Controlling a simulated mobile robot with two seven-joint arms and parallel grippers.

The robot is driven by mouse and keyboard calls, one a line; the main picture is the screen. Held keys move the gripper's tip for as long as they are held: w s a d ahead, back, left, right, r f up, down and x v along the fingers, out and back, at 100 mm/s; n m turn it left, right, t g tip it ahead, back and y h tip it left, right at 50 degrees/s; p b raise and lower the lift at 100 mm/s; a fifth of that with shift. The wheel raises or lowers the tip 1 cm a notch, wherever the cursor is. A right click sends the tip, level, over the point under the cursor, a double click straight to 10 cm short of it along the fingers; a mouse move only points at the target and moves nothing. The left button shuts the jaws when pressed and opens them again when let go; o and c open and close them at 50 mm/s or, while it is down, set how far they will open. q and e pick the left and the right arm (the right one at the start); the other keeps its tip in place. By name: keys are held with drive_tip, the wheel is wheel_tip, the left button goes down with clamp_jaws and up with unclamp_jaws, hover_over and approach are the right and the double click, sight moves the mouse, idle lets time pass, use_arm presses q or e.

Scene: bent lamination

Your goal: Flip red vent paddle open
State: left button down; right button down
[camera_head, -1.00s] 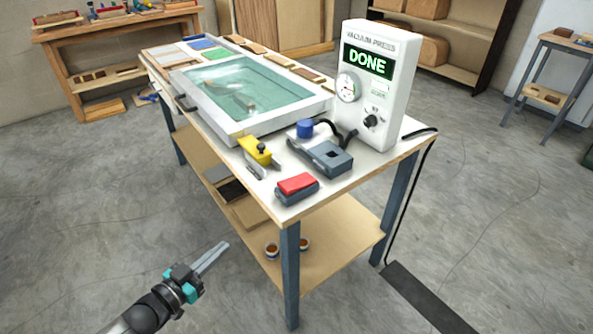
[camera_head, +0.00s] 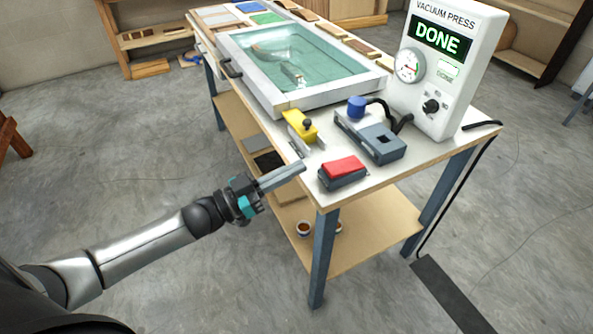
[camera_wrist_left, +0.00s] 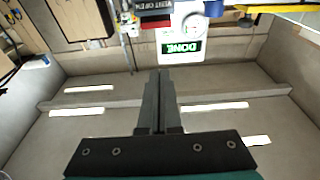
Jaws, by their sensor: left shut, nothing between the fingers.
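The red paddle (camera_head: 343,166) sits on a dark grey block (camera_head: 343,180) at the near corner of the table. It slopes up a little toward its right. My left gripper (camera_head: 301,168) is shut and empty. In the head view its fingertips are just left of the block, by the table's front edge, with a visible gap to the paddle. In the left wrist view the shut fingers (camera_wrist_left: 158,100) point toward the press panel, which appears upside down, and a red thing shows at the top edge. My right gripper is not in view.
A yellow clamp (camera_head: 299,125) and a grey pump unit (camera_head: 374,140) with a blue cap stand near the paddle. The vacuum press panel (camera_head: 441,65) reads DONE. The glass-topped frame (camera_head: 297,70) fills the table's far part. A lower shelf (camera_head: 370,235) lies beneath. Floor in front is clear.

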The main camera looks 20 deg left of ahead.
sight(344, 165)
use_arm(q)
drive_tip(key=x, duration=0.8)
drive_tip(key=shift+b, duration=0.4)
wheel_tip(344, 165, down, 3)
drive_tip(key=shift+r+b, duration=0.2)
drive_tip(key=shift+b, duration=0.35)
drive_tip(key=shift+s+a+f, duration=0.15)
drive_tip(key=shift+s+f, duration=0.05)
drive_tip(key=shift+f, duration=0.5)
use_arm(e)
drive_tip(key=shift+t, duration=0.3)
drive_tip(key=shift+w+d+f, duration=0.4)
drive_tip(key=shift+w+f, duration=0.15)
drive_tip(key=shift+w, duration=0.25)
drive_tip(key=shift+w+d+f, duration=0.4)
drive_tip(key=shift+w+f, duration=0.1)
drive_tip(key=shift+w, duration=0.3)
